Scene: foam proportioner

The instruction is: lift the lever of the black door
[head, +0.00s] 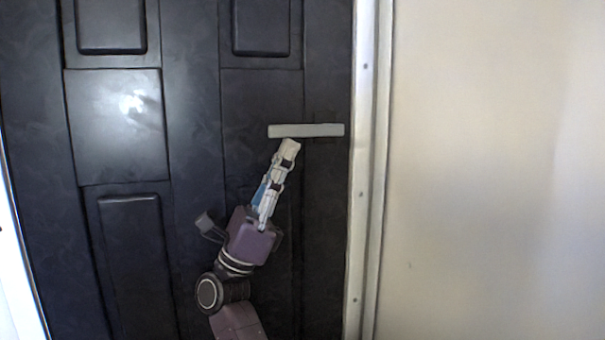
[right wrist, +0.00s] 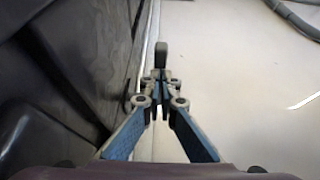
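The black door (head: 193,130) fills the left and middle of the head view and looks closed against its frame. Its lever (head: 306,130) is a flat grey bar, level, near the door's right edge. My right gripper (head: 290,147) comes from below with its fingertips just under the left part of the lever. Whether they touch it I cannot tell. In the right wrist view the fingers of my right gripper (right wrist: 160,76) come together at the tips with nothing seen held. A dark upright piece, probably the lever (right wrist: 161,54), shows just beyond them. My left gripper is not in view.
A pale door frame (head: 368,170) runs down right of the lever. A plain beige wall (head: 490,170) lies right of it. In the right wrist view a grey hose or cable (right wrist: 292,17) shows at the top right. The door's face has raised panels.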

